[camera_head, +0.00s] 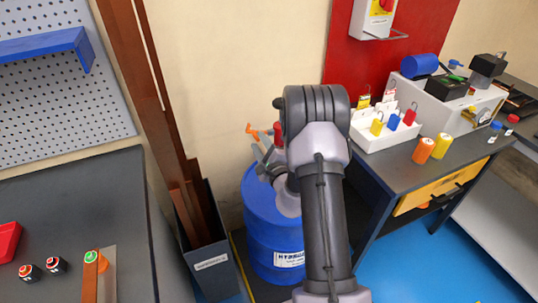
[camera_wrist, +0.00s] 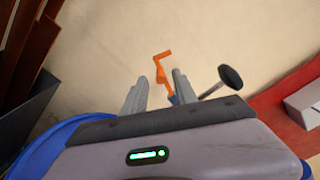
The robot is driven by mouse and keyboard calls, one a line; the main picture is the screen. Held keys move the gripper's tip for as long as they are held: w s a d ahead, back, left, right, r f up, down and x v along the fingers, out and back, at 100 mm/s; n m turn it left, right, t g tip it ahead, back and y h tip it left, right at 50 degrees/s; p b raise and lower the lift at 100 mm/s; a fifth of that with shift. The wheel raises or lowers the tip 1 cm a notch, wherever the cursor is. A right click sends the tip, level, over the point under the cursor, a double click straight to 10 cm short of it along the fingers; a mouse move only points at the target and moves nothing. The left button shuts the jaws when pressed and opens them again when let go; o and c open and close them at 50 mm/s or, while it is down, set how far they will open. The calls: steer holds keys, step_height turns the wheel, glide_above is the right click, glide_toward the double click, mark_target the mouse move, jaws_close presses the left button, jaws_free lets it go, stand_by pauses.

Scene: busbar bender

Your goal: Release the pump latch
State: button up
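A blue drum (camera_head: 270,215) marked "HYDR..." stands on the floor, with pump parts at its top largely hidden by my arm. An orange bent piece (camera_head: 252,130) sticks up there, and it also shows in the wrist view (camera_wrist: 161,66). I cannot tell for certain that it is the latch. My gripper (camera_wrist: 158,82) is open, its two fingers apart. The orange piece appears between and beyond the fingertips; contact is not visible. A rod with a black knob (camera_wrist: 230,77) lies just right of the right finger.
A dark bin (camera_head: 212,262) with tall brown bars stands left of the drum. A grey workbench (camera_head: 440,152) with a yellow drawer (camera_head: 415,199) stands to the right. Another dark bench (camera_head: 75,195) is at the left. The wall is close behind the drum.

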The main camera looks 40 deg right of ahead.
steer(key=v, duration=0.9)
steer(key=shift+s, duration=0.35)
